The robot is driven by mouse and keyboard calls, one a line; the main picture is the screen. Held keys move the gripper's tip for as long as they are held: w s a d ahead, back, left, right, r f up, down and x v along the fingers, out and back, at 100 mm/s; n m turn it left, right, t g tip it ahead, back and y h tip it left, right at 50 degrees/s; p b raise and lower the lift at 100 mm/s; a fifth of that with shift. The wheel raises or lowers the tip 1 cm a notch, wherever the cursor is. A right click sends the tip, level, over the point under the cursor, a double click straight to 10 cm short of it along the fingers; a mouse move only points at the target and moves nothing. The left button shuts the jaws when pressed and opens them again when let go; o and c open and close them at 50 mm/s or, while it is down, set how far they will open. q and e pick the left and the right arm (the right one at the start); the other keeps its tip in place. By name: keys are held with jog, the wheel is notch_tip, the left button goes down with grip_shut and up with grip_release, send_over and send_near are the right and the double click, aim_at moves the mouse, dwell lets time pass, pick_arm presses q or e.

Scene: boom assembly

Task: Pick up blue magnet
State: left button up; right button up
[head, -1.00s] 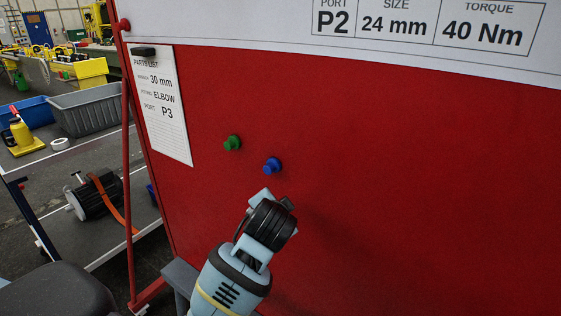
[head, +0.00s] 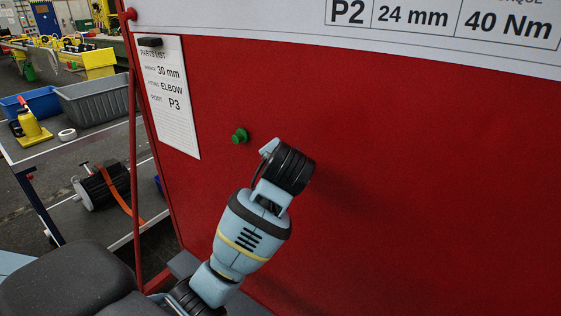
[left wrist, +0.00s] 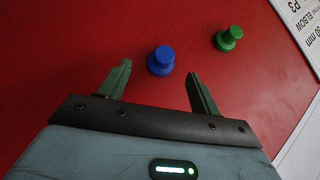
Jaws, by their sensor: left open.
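The blue magnet (left wrist: 162,60) is a knob-shaped piece stuck to the red board (left wrist: 60,60). In the left wrist view it sits a little ahead of and between the two fingers of my left gripper (left wrist: 160,85), which is open and empty. In the head view the blue magnet is hidden behind my left wrist, and the gripper (head: 268,148) is mostly hidden too. A green magnet (head: 239,136) is on the board to the left of my gripper in the head view; it also shows at upper right in the left wrist view (left wrist: 229,39). My right gripper is not in view.
A white parts list (head: 172,105) hangs on the board's left side under a black clip (head: 150,42). A large white sheet (head: 290,22) spans the top. Left of the board stand a cart with a grey bin (head: 97,100) and a red post (head: 134,170).

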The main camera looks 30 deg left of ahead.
pick_arm(q)
jog(key=x, duration=0.5)
jog(key=shift+a+r, duration=0.15)
jog(key=c, duration=1)
jog(key=shift+c, duration=0.2)
jog(key=shift+r, duration=0.15)
